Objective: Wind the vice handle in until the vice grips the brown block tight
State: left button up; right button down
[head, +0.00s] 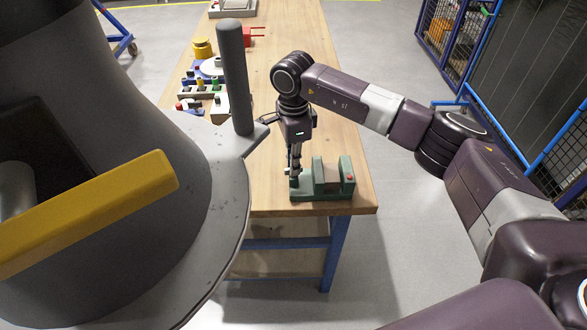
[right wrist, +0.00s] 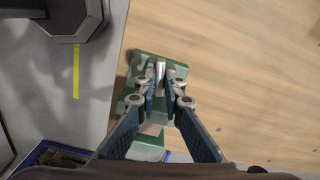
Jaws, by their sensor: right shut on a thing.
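The green vice (head: 322,195) sits near the front right corner of the wooden bench. The brown block (head: 331,175) shows between its upright green jaws; whether it is gripped tight I cannot tell. My right gripper (head: 294,172) points down at the left end of the vice. In the right wrist view its fingers (right wrist: 162,88) are closed around a pale metal piece, the vice handle (right wrist: 160,70), above the green body of the vice (right wrist: 142,68). The fingers hide part of the handle. My left gripper is not in view.
A large grey body with a yellow bar (head: 90,215) fills the left foreground and hides part of the bench (head: 290,40). Several coloured parts and a grey holder (head: 205,90) stand further back on the bench. Blue-framed mesh fencing (head: 545,150) stands at right.

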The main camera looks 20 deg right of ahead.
jog(key=m+b, duration=0.1)
jog(key=m, duration=0.2)
jog(key=shift+b, duration=0.3)
jog(key=shift+r+m+b, duration=0.1)
jog(key=shift+m+b, duration=0.25)
jog(key=shift+m, duration=0.35)
jog(key=c, duration=2)
grip_release()
jog(key=shift+c, duration=0.2)
notch_tip(320, 180, up, 12)
